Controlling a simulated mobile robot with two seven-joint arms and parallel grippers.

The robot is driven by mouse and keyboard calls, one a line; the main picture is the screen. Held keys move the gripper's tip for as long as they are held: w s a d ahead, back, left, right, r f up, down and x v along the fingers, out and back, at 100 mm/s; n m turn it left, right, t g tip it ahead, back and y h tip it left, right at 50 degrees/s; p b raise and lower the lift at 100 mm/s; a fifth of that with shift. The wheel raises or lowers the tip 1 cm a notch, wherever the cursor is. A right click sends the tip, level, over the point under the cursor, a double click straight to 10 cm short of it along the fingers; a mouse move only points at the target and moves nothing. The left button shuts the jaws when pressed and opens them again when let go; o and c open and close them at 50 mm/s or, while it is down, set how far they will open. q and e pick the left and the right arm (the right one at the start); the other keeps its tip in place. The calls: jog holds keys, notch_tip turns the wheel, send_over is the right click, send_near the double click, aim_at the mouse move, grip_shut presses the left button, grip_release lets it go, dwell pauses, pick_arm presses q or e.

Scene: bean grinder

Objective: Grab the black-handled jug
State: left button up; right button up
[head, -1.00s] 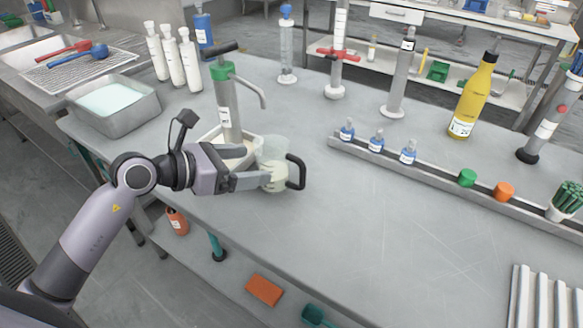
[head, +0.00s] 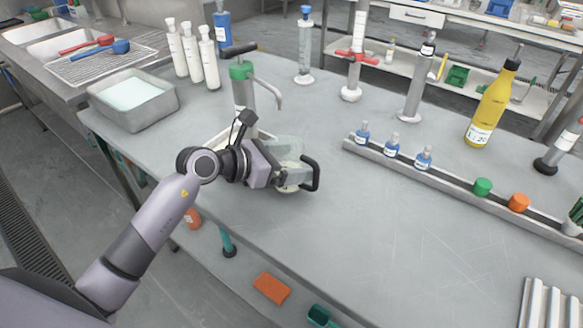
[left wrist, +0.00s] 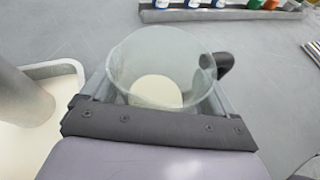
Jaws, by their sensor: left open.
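The clear jug (head: 292,160) with a black handle (head: 312,173) stands on the grey table, its handle to the right. In the left wrist view the jug (left wrist: 160,60) shows pale contents at its bottom and its dark handle (left wrist: 222,66) on the right. My left gripper (head: 286,174) is at the jug with its fingers apart, one on each side of the jug's body. In the left wrist view the gripper (left wrist: 160,100) spans the jug. Whether the fingers touch the glass cannot be told. My right gripper is not in view.
A green-collared pump dispenser (head: 240,85) stands in a white tray (head: 212,140) just left of the jug. A metal basin (head: 134,108) is at the left. A rail with small blue bottles (head: 392,146) runs at the right. The front middle of the table is clear.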

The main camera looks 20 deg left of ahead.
pick_arm(q)
jog(key=c, duration=0.9)
jog(key=shift+o, duration=0.2)
jog(key=shift+r, duration=0.1)
